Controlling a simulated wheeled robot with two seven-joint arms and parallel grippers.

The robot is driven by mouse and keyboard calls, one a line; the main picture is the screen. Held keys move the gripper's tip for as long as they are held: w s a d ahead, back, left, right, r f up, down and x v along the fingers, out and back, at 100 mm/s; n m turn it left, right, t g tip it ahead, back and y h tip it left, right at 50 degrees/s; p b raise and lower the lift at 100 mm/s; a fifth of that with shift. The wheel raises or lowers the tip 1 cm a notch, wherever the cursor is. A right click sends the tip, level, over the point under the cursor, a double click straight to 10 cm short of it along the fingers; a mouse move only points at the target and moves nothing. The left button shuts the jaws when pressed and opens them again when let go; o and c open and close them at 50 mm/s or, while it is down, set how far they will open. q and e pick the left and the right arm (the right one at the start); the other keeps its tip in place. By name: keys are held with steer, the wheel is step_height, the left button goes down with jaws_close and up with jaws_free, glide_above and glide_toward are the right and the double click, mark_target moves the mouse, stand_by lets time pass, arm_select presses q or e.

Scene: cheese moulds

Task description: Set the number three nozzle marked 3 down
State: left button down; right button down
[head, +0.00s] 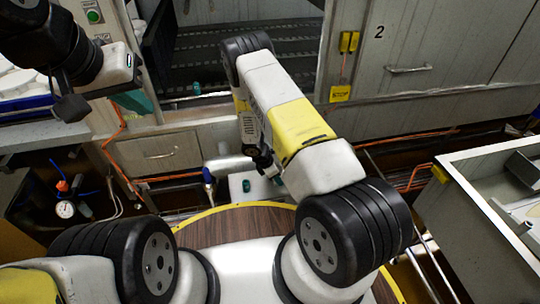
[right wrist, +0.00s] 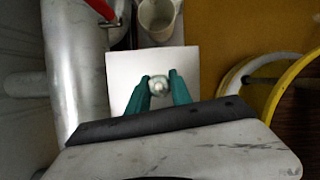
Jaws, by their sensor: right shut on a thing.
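My right gripper (right wrist: 159,88) has green fingers shut on a small pale metallic nozzle (right wrist: 158,85). In the right wrist view it is over a white square plate (right wrist: 122,68); whether the nozzle touches the plate cannot be told. No number is readable on the nozzle. In the head view my right gripper (head: 262,183) reaches down over the white plate (head: 238,195), and the nozzle is not clearly visible there. My left gripper (head: 134,100) is at the upper left, away from the plate; its finger gap is hidden.
A metal pipe (head: 230,164) runs beside the plate, and a pale cup (right wrist: 157,16) stands beyond it. A round brown platform with a yellow rim (head: 203,213) is in front. A grey sink-like trough (head: 480,190) is at the right.

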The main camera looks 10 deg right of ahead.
steer(key=c, duration=1.1)
jaws_free()
steer(key=shift+c, duration=0.2)
steer(key=w+v, duration=0.1)
steer(key=v, duration=1.1)
steer(key=s+d+r+m+t+y, duration=0.15)
steer(key=r+m, duration=0.25)
steer(key=r, duration=0.6)
steer(key=s+d+r+m+y, duration=0.1)
steer(key=s+r+m, duration=0.2)
steer(key=r, duration=0.7)
steer(key=s+d+r+m+y, duration=0.15)
steer(key=r+m, duration=0.25)
steer(key=r, duration=0.6)
steer(key=s+r+m+t+y, duration=0.1)
steer(key=s+r+m+t, duration=0.1)
steer(key=s+r+m, duration=0.2)
steer(key=s+a+r+m+t+y, duration=0.1)
steer(key=s+r+m, duration=0.3)
steer(key=s+r, duration=0.6)
steer(key=s, duration=0.4)
steer(key=shift+s+a+r+m+t+y, duration=0.2)
steer(key=shift+a+r+m+t+y, duration=0.1)
steer(key=shift+t, duration=0.05)
